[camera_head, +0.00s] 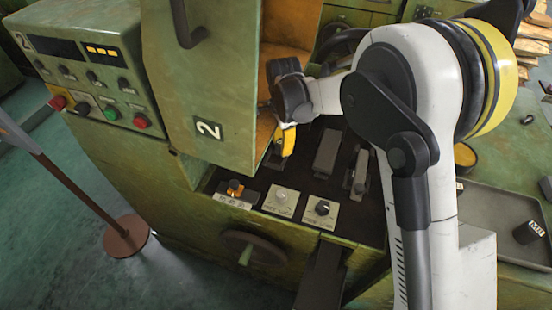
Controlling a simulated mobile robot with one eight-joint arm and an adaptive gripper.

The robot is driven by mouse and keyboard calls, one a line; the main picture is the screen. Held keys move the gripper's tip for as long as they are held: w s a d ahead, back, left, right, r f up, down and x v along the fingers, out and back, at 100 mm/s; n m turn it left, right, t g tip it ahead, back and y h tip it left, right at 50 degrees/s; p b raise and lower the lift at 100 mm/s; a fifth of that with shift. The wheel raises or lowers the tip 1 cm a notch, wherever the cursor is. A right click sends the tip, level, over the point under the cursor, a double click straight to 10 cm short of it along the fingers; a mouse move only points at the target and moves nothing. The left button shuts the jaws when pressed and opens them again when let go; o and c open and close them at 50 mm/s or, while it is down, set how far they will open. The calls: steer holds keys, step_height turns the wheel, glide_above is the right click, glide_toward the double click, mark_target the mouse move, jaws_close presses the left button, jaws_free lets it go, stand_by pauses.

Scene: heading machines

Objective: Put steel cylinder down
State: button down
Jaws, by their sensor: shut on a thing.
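My gripper (287,142) is in the open bay of the green machine (208,80), just right of the panel marked 2. Its dark wrist and one yellow finger show, pointing down. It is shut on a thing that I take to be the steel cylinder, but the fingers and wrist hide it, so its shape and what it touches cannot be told. Below it is the machine's dark bed. Three small plates lie at its front: one with an orange and dark piece (235,188), one with a light knob (281,197) and one with a black knob (322,208).
A control box (88,75) with coloured buttons is at the upper left. A post with a round brown base (124,237) stands on the floor at left. At right, a dark tray (490,205) holds a dark labelled cylinder (528,232). My arm covers part of the right side.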

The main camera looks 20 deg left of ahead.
mark_target(276, 161)
steer(key=shift+s+a+f, duration=0.1)
steer(key=shift+a+f, duration=0.5)
steer(key=shift+a, duration=0.35)
step_height(276, 161, down, 4)
steer(key=shift+f+b, duration=0.1)
steer(key=shift+b, duration=1.15)
steer(key=c, duration=1)
jaws_free()
steer(key=shift+c, duration=0.2)
